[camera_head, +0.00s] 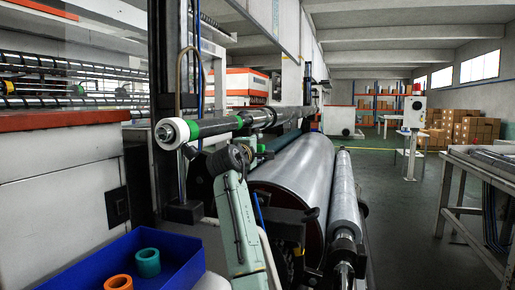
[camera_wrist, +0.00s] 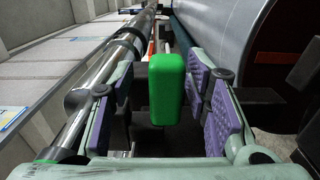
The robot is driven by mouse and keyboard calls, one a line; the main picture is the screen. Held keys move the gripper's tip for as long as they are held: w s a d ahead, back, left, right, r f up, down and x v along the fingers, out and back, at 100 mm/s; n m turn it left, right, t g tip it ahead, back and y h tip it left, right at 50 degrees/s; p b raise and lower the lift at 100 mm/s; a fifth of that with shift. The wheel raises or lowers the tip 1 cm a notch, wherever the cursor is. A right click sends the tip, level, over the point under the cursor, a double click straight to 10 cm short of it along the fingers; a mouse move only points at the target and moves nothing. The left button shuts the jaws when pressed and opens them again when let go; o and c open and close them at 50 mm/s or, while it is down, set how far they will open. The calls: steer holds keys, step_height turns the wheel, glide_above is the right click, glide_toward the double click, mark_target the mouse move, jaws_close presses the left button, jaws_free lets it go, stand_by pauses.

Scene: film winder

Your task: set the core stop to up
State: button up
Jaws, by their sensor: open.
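A bright green rounded block (camera_wrist: 166,88), which looks like the core stop's handle, stands between the fingers of my gripper (camera_wrist: 160,85) in the wrist view. The purple finger pads are apart on its left and right, with a visible gap on each side. My gripper is open and holds nothing. I cannot tell whether the stop is set up or down. In the head view the winding shaft (camera_head: 249,120) with green sections runs away from me. My pale green arm reaches up below it, and my fingers are hidden there.
A large silver film roll (camera_head: 295,170) and a thinner roller (camera_head: 343,195) lie right of my arm. A blue tray (camera_head: 185,254) with an orange core (camera_head: 118,283) and a teal core (camera_head: 147,263) is at lower left. A metal table (camera_head: 480,170) stands right, beyond open floor.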

steer(key=v, duration=0.7)
steer(key=shift+s, duration=0.25)
